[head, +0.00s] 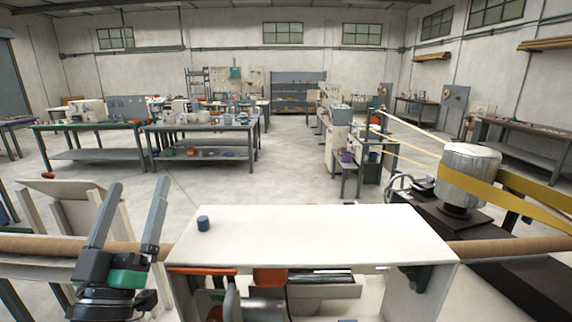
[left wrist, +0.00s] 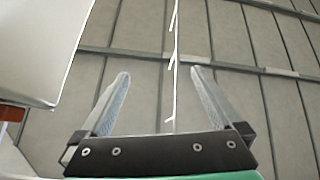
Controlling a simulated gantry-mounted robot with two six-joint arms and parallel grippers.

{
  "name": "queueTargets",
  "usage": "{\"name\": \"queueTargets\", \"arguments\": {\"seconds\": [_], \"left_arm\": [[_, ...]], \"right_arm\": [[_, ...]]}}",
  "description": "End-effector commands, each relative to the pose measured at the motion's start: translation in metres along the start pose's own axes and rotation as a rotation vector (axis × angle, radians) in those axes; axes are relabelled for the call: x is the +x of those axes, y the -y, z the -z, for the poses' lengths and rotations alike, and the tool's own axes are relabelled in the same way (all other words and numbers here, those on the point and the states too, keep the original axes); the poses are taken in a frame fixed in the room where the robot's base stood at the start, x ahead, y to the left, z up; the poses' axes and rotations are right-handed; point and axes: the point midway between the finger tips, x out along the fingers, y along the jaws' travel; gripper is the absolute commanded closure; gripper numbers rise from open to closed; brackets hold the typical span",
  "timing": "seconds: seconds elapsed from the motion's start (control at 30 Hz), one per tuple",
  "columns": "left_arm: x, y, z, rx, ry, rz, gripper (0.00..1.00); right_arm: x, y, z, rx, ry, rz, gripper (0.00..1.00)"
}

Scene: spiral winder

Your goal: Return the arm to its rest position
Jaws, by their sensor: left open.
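My left gripper (head: 139,184) stands at the lower left of the head view, beside the left end of the white machine top. Its two grey fingers point up and are spread apart, with nothing between them. My right gripper shows in neither view.
The white machine top (head: 320,232) has a small dark blue cylinder (head: 203,223) on it. A brown tube (head: 508,246) runs across behind my left gripper and under the top. A metal drum (head: 468,165) with a yellow belt (head: 512,197) stands at right.

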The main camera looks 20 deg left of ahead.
Motion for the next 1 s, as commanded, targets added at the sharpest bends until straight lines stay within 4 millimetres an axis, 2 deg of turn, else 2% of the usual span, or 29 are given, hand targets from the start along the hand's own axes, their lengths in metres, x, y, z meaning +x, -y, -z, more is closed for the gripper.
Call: {"name": "queueTargets", "arguments": {"seconds": [0.03,0.1,0.17,0.23,0.27,0.3,0.5,0.8,0.9,1.0], "left_arm": [[0.001,-0.034,0.027,-0.013,-0.024,-0.054,0.00],[-0.004,-0.076,0.062,-0.026,-0.047,-0.135,0.00],[-0.013,-0.112,0.096,-0.044,-0.078,-0.216,0.00],[-0.031,-0.152,0.138,-0.066,-0.124,-0.324,0.00],[-0.032,-0.166,0.159,-0.068,-0.140,-0.360,0.00],[0.001,-0.168,0.184,-0.056,-0.122,-0.342,0.00],[0.065,-0.185,0.258,-0.055,-0.117,-0.337,0.00],[0.157,-0.211,0.369,-0.054,-0.116,-0.335,0.00],[0.181,-0.219,0.400,-0.054,-0.115,-0.334,0.00],[0.198,-0.224,0.419,-0.054,-0.115,-0.334,0.00]], "right_arm": [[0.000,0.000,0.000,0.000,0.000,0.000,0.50],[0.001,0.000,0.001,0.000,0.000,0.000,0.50],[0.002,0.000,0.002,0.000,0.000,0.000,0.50],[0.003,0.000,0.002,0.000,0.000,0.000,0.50],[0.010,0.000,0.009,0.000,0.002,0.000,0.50],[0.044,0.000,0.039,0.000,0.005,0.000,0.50],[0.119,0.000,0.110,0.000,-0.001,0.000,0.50],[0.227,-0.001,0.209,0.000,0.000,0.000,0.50],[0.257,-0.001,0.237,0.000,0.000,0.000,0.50],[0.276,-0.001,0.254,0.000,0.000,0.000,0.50]]}}
